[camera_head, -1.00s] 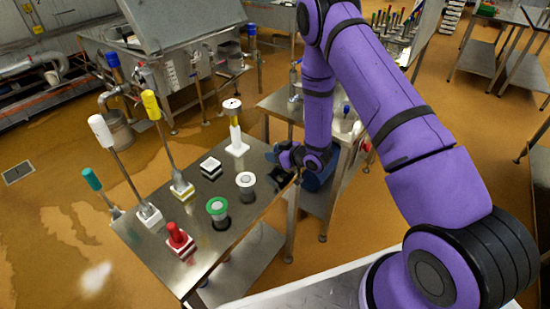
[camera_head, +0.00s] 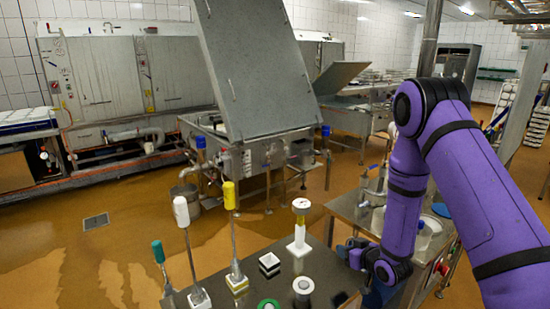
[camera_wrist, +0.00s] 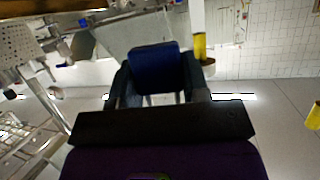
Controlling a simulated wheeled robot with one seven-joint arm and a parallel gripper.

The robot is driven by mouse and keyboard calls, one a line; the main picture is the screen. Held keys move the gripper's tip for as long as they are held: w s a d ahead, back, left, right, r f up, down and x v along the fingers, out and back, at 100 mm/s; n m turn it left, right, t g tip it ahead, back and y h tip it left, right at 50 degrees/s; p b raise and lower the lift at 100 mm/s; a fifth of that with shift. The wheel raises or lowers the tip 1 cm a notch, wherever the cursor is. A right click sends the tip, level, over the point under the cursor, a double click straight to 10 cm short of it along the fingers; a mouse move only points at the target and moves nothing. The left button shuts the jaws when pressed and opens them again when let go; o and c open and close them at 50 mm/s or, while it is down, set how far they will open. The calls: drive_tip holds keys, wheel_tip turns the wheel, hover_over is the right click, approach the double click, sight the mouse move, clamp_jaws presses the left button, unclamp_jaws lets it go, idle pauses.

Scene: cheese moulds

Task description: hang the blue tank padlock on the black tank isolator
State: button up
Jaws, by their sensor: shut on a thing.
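A dark blue block-shaped thing (camera_wrist: 155,66), which looks like the blue padlock, sits between the two dark fingers of my gripper (camera_wrist: 157,88) in the wrist view. No shackle can be made out there. In the head view my gripper (camera_head: 358,254) is at the right edge of the steel table, small and partly hidden by my purple arm. I cannot single out the black tank isolator for sure. A tank (camera_head: 262,148) with a tall raised steel lid stands beyond the table, with pipes and fittings on its front.
A second steel table (camera_head: 345,207) stands at right. Wet floor is open at left.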

drive_tip(key=s+d+m+t+h, duration=0.1)
drive_tip(key=s+d+m+h, duration=0.3)
drive_tip(key=d+h, duration=0.1)
drive_tip(key=shift+s+d+f+h, duration=0.25)
drive_tip(key=shift+s+f+h, duration=0.05)
drive_tip(key=shift+f, duration=0.1)
